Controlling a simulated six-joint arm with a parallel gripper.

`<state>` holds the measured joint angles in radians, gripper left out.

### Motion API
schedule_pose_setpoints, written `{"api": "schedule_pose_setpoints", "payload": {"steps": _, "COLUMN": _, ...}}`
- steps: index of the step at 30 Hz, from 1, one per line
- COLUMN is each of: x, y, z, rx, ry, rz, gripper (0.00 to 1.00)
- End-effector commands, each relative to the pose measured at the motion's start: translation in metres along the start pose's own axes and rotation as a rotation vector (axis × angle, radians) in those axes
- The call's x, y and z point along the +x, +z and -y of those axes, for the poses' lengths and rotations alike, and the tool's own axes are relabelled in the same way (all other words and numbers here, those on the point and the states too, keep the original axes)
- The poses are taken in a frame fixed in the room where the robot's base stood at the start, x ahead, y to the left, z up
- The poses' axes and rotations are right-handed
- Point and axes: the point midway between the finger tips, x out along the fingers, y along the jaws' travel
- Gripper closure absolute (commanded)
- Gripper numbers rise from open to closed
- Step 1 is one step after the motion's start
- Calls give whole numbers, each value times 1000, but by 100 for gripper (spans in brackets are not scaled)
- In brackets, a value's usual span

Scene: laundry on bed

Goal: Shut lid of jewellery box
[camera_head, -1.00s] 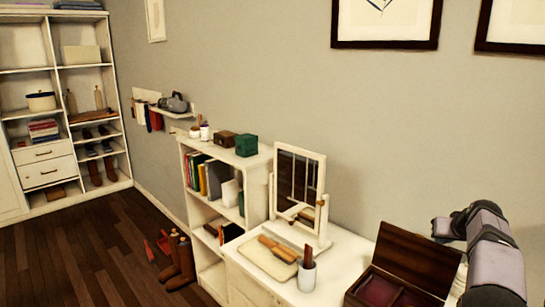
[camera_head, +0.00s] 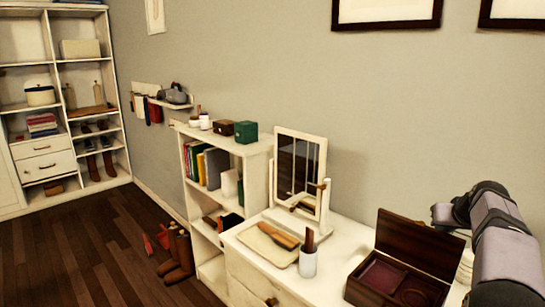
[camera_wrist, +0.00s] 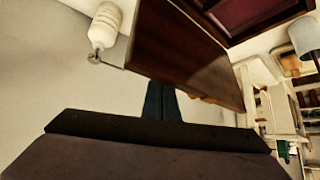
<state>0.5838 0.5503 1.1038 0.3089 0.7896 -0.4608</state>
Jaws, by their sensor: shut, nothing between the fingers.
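The jewellery box (camera_head: 350,292) is dark brown with red-lined compartments and stands on the white dresser at the lower right of the head view. Its lid (camera_head: 420,242) is open, standing up and leaning back a little. In the wrist view the lid's wooden face (camera_wrist: 180,50) fills the upper middle, with the red lining (camera_wrist: 245,14) beyond it. My gripper (camera_wrist: 161,88) is shut and empty, its dark fingers at the lid's near edge. Whether they touch the lid I cannot tell. In the head view my gripper is hidden behind the lid and arm.
A white cup (camera_head: 308,264) with brushes, a tray (camera_head: 262,250) and a swivel mirror (camera_head: 300,170) stand left of the box. A ribbed white bottle (camera_wrist: 104,26) stands near the lid in the wrist view. The wall is close behind the dresser.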

Motion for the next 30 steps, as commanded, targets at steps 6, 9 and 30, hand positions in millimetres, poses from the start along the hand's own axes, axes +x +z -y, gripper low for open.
{"api": "schedule_pose_setpoints", "payload": {"steps": 6, "x": -6, "y": 10, "z": 7, "rx": -1, "ry": 0, "rz": -2, "gripper": 100}}
{"api": "schedule_pose_setpoints", "payload": {"steps": 9, "x": -10, "y": 14, "z": 10, "rx": 0, "ry": 0, "rz": -2, "gripper": 100}}
{"api": "schedule_pose_setpoints", "payload": {"steps": 30, "x": -36, "y": 41, "z": 32, "rx": -1, "ry": 0, "rz": -3, "gripper": 100}}
